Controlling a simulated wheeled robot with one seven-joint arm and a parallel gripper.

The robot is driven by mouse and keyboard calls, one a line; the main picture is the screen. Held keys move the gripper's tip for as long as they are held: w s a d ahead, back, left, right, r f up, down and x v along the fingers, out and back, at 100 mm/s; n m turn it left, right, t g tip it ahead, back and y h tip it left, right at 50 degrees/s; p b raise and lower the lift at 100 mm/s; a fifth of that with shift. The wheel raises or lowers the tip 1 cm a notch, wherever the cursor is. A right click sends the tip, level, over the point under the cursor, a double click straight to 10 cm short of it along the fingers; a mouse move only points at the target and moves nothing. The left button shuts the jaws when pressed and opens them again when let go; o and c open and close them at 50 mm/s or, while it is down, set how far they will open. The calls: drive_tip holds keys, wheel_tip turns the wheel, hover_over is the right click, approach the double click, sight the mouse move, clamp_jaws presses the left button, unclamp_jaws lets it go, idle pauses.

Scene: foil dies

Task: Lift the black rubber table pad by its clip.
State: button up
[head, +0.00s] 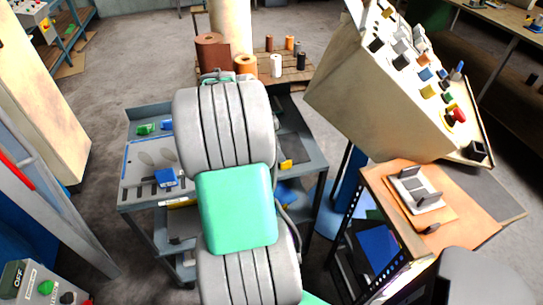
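A dark flat pad (293,147) lies on the right part of the grey cart's top. It looks like the black rubber table pad, though much of that area is behind my arm. A small yellow piece (286,164) sits at its near edge; I cannot tell whether this is the clip. My grey and green arm rises through the middle of the view and covers the cart's centre. My gripper does not show; the arm's own links hide its end.
The grey cart (126,190) carries a blue block (166,178) and green pieces (145,129). Behind it, foil rolls (212,52) stand on a wooden pallet. At right are a large button console (380,105) and a wooden-topped stand (465,220).

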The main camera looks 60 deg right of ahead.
drive_tip(key=x, duration=0.2)
drive_tip(key=p+x, duration=0.1)
drive_tip(key=x, duration=0.2)
drive_tip(key=shift+a+f, duration=0.2)
drive_tip(key=shift+f, duration=0.05)
drive_tip(key=shift+c, duration=0.2)
clamp_jaws()
drive_tip(key=shift+r, duration=0.1)
idle(0.7)
